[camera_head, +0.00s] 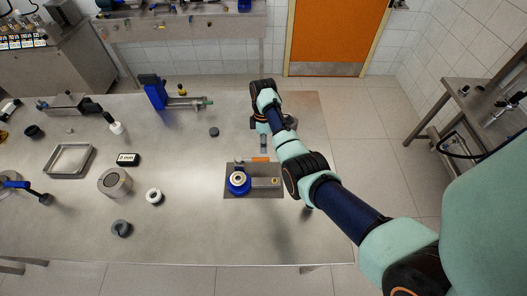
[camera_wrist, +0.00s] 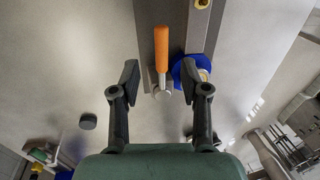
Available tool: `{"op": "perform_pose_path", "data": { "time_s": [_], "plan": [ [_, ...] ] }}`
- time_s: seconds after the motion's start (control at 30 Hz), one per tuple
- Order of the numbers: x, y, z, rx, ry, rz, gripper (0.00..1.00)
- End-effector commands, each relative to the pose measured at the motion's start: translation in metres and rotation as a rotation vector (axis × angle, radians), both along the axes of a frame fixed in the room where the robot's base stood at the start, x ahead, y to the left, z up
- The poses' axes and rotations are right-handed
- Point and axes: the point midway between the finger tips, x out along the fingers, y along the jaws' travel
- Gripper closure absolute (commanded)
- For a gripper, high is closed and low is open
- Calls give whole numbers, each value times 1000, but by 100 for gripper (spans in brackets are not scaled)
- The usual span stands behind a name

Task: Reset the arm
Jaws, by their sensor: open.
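My gripper (camera_wrist: 161,70) is open, with its two dark fingers spread apart and nothing held between them. In the head view my gripper (camera_head: 263,141) hangs over the table just behind the disc separator. The separator has a dark base plate (camera_head: 232,190), a blue round part (camera_head: 238,187) with a pale centre, and a metal block (camera_head: 264,183). An orange handle (camera_head: 260,159) lies at the plate's back edge. In the wrist view the orange handle (camera_wrist: 162,48) lies ahead of the fingers, and the blue part (camera_wrist: 178,70) is partly hidden by the right finger.
The table's front middle is clear.

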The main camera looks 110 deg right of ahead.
Motion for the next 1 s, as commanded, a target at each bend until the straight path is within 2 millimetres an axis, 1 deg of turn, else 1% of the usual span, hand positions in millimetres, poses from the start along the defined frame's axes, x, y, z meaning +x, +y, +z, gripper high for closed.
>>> {"op": "perform_pose_path", "data": {
  "time_s": [0.03, 0.13, 0.77, 0.83, 0.87, 0.97, 1.0],
  "plan": [
    [0, -1, 5, -1, 0, 0, 55],
    [-1, -2, 9, 0, 0, 0, 55],
    [1, -1, 9, -1, 0, 1, 55],
    [18, -1, 9, -24, 3, 10, 55],
    [31, -1, 9, -42, 5, 17, 55],
    [99, 7, 12, -140, 1, 44, 55],
    [133, 15, 16, -191, -9, 55, 55]
  ]
}}
